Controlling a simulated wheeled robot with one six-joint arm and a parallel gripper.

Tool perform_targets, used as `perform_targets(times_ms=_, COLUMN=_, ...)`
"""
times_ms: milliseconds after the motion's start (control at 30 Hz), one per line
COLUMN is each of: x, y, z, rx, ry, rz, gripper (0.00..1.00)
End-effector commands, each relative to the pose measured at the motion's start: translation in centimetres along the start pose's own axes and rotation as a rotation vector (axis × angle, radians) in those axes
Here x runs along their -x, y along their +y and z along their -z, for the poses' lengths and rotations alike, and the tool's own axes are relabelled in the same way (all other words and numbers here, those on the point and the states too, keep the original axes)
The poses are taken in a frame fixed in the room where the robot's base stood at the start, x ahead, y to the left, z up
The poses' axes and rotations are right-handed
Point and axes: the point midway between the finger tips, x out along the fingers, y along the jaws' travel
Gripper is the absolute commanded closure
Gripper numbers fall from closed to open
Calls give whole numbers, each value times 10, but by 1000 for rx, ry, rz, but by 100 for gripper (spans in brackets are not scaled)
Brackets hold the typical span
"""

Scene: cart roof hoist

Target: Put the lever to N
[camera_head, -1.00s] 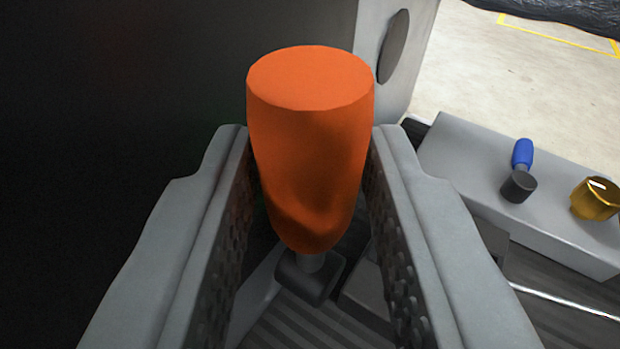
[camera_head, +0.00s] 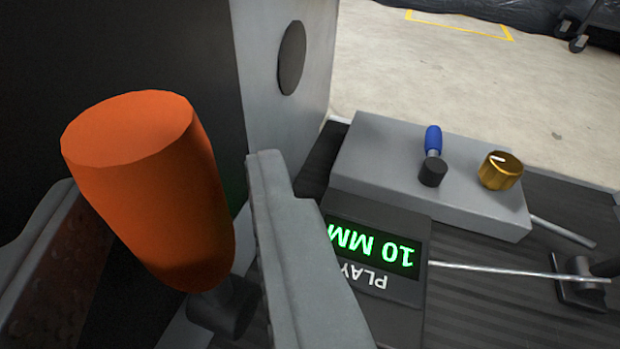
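A large orange handle (camera_head: 150,185) on a dark pivot (camera_head: 225,305) stands tilted in the left of the view. My gripper (camera_head: 163,172) is open around it, with one finger on each side. A gap shows between the handle and the right finger; the handle hides much of the left finger, so contact there cannot be told. A small blue-tipped lever (camera_head: 433,140) stands on a grey box to the right, away from my gripper. No letter N is visible at either one.
The grey box (camera_head: 390,165) also carries a gold knob (camera_head: 500,170). A dark display (camera_head: 375,250) reads "10 MM" and "PLAY", upside down. Metal rods (camera_head: 510,268) lie to the right. A dark panel and grey plate (camera_head: 270,90) stand behind the handle. Open floor lies beyond.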

Motion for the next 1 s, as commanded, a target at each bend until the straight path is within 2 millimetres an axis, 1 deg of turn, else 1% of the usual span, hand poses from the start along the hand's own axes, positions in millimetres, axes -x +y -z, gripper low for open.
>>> perform_targets(times_ms=267, x=1, y=0, z=0, rx=0, ry=0, rz=0, gripper=62)
perform_targets(times_ms=367, x=7, y=0, z=0, rx=-2, ry=-1, rz=0, gripper=62)
perform_targets(times_ms=467, x=17, y=1, z=0, rx=-1, ry=-2, rz=-1, gripper=62)
perform_targets(times_ms=767, x=66, y=0, z=1, rx=0, ry=-1, rz=0, gripper=62)
perform_targets(times_ms=1000, x=110, y=1, z=0, rx=-1, ry=-1, rz=-1, gripper=62)
